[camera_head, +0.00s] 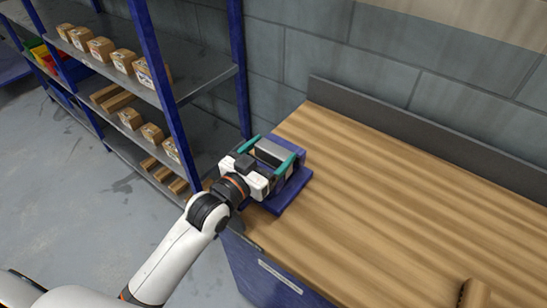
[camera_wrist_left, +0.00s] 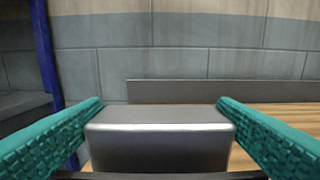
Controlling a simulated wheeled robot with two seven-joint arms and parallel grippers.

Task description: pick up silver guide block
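The silver guide block (camera_head: 270,152) is at the left end of the wooden table, at a blue fixture (camera_head: 290,193). My left gripper (camera_head: 273,153) reaches it from the front left, with one teal finger on each side. In the left wrist view the block (camera_wrist_left: 160,148) fills the space between the teal fingertips (camera_wrist_left: 160,106), with no clear gap on either side. The gripper looks shut on the block. The gripper body hides part of the fixture, and I cannot tell whether the block rests on it. My right gripper is not in view.
The wooden tabletop (camera_head: 400,215) is clear to the right, except for a brown object (camera_head: 480,293) at the bottom edge. A dark backboard (camera_head: 400,135) runs along the wall side. A blue-framed shelf (camera_head: 205,82) with several cardboard boxes stands close on the left.

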